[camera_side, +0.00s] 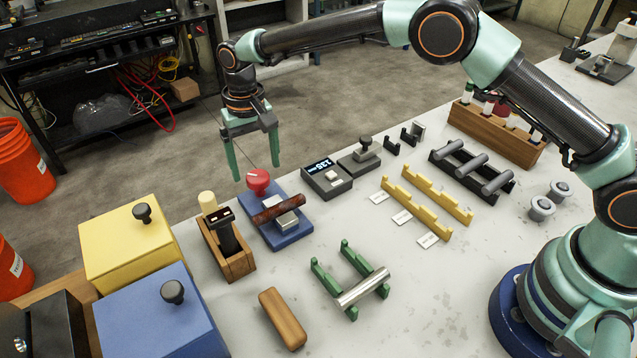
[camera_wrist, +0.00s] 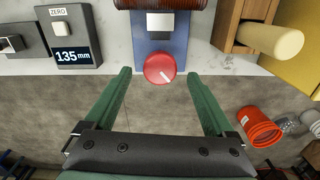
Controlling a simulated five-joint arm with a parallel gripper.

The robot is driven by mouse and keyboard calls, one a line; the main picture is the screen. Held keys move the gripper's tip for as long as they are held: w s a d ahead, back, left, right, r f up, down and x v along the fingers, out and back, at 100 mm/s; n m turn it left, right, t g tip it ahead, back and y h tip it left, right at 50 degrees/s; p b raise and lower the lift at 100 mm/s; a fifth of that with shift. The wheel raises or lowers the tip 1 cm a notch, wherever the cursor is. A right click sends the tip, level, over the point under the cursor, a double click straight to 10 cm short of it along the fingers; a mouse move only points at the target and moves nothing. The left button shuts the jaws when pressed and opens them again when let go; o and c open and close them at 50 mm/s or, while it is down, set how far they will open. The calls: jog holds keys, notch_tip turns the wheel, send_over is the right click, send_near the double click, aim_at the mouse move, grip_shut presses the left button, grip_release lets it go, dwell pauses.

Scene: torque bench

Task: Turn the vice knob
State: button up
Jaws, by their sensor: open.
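The vice knob (camera_side: 258,181) is a red round knob with a white mark, at the far end of a blue vice (camera_side: 287,238) near the bench edge. In the wrist view the red knob (camera_wrist: 160,68) lies between and just beyond the fingertips. My gripper (camera_side: 256,172) has two green fingers pointing down, apart and empty, with the knob close to the fingertips. In the wrist view my gripper (camera_wrist: 158,72) is open, with one finger on each side of the knob. I cannot tell whether either finger touches it.
A display box reading 135 mm (camera_wrist: 75,42) stands beside the vice. On the other side is a wooden holder (camera_side: 229,255) with a cream-handled tool. Yellow (camera_side: 126,243) and blue (camera_side: 158,311) lidded boxes stand at left.

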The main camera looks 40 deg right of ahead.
jog(key=shift+f, duration=1.25)
jog(key=c, duration=1.4)
